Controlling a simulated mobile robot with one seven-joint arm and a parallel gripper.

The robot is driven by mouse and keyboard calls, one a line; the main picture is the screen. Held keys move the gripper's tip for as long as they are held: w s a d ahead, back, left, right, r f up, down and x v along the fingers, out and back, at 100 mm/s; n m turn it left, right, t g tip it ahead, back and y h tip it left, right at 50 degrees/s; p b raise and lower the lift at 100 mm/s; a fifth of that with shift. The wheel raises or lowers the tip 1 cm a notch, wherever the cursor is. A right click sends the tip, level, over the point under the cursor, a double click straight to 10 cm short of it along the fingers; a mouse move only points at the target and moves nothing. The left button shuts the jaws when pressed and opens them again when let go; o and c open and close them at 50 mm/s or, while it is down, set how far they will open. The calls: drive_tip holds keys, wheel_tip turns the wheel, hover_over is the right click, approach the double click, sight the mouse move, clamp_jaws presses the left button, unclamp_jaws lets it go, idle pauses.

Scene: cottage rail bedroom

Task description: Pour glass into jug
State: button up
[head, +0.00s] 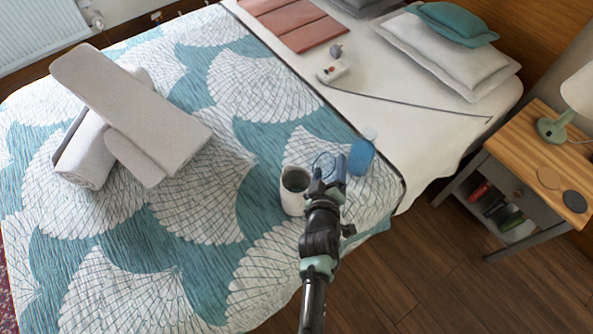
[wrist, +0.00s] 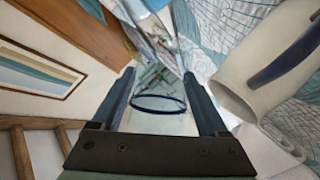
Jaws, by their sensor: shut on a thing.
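The jug (head: 294,192) is pale, with a dark opening, and stands on the bed's patterned cover. In the wrist view the jug (wrist: 262,62) is at the right, with a dark blue handle. My gripper (head: 327,172) is just right of the jug in the head view. It is shut on the glass (wrist: 158,104), which is clear with a blue rim and shows between the fingers in the wrist view. In the head view the blue rim of the glass (head: 323,162) is close to the jug's mouth, apart or touching I cannot tell. The glass's contents and tilt are unclear.
A blue object (head: 360,157) stands just beyond my gripper. Rolled grey towels (head: 135,115) lie on the left of the bed. A white device (head: 333,71) with a dark cord lies on the sheet. A wooden nightstand (head: 530,150) with a lamp is at the right.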

sight(335, 175)
drive_tip(key=shift+d+f+m+y+p, duration=0.3)
drive_tip(key=shift+d+f+m+p, duration=0.15)
drive_tip(key=shift+p, duration=1.1)
drive_tip(key=shift+d+f+m+p, duration=0.35)
drive_tip(key=shift+f+p, duration=0.15)
drive_tip(key=shift+f, duration=0.35)
drive_tip(key=shift+w+d+f+m+y+b, duration=0.1)
drive_tip(key=shift+d+f+m+y+b, duration=0.5)
drive_tip(key=shift+f, duration=0.25)
drive_tip(key=shift+s+d+f+m+y+b, duration=0.1)
drive_tip(key=shift+d+f+m+y+b, duration=0.3)
drive_tip(key=shift+f+m+b, duration=0.35)
drive_tip(key=shift+w+d+f+m+y+b, duration=0.1)
drive_tip(key=shift+d+f+m+y+b, duration=0.45)
drive_tip(key=shift+f, duration=0.4)
drive_tip(key=shift+a, duration=0.1)
